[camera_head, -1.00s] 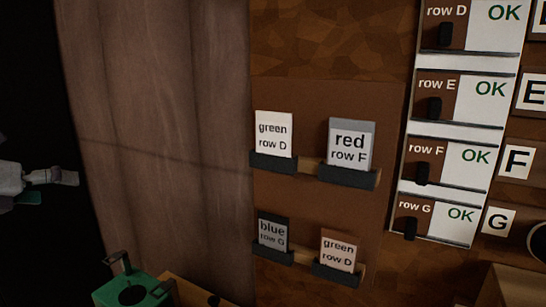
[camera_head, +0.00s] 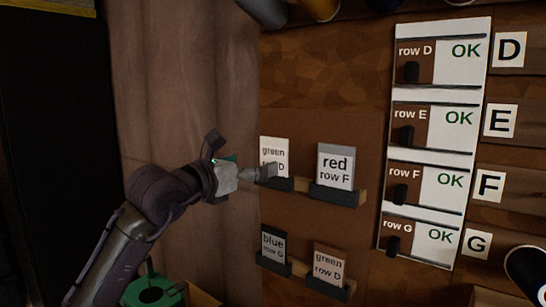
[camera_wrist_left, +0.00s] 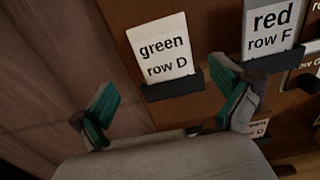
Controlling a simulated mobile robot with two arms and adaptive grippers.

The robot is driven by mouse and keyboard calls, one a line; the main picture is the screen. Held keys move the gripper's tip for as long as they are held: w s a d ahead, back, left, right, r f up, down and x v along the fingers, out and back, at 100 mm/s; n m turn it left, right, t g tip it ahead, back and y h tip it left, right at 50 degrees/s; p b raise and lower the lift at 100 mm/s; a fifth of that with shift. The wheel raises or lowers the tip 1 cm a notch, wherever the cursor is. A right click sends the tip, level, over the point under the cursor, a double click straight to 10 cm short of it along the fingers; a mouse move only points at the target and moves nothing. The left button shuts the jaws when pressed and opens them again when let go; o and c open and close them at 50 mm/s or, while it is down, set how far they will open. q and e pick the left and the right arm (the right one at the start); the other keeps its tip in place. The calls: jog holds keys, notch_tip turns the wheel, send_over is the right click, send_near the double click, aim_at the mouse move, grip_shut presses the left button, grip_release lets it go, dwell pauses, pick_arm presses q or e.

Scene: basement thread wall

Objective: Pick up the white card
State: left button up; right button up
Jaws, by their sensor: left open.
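The white card (camera_head: 275,152), marked "green row D", stands in a dark holder on the upper ledge of the brown wall panel. It also shows in the left wrist view (camera_wrist_left: 161,50), upright in its holder (camera_wrist_left: 174,85). My left gripper (camera_head: 245,160) is in front of the wall at the card's left, and a finger covers part of the card's lower text in the head view. In the left wrist view the left gripper (camera_wrist_left: 168,108) has its green-padded fingers wide apart and empty, with the card beyond them. My right gripper is not in view.
A grey card (camera_head: 336,167) marked "red row F" stands just right of the white card. Below are a dark "blue row G" card (camera_head: 273,244) and a brown "green row D" card (camera_head: 329,265). A white switch panel (camera_head: 438,150) is at right.

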aim_at(273, 157)
pick_arm(q)
jog(key=shift+x, duration=0.9)
jog(key=shift+d+r+p, duration=0.15)
jog(key=shift+d+p, duration=0.1)
jog(key=shift+p, duration=0.1)
jog(key=p+x, duration=0.2)
jog(key=x, duration=0.2)
jog(key=shift+w+d+p, duration=0.15)
jog(key=shift+d+p, duration=0.1)
jog(key=shift+p, duration=0.15)
jog(key=shift+w+d, duration=0.15)
jog(key=shift+d, duration=0.05)
jog(key=shift+a, duration=0.15)
jog(key=shift+c, duration=0.5)
jog(key=c, duration=0.7)
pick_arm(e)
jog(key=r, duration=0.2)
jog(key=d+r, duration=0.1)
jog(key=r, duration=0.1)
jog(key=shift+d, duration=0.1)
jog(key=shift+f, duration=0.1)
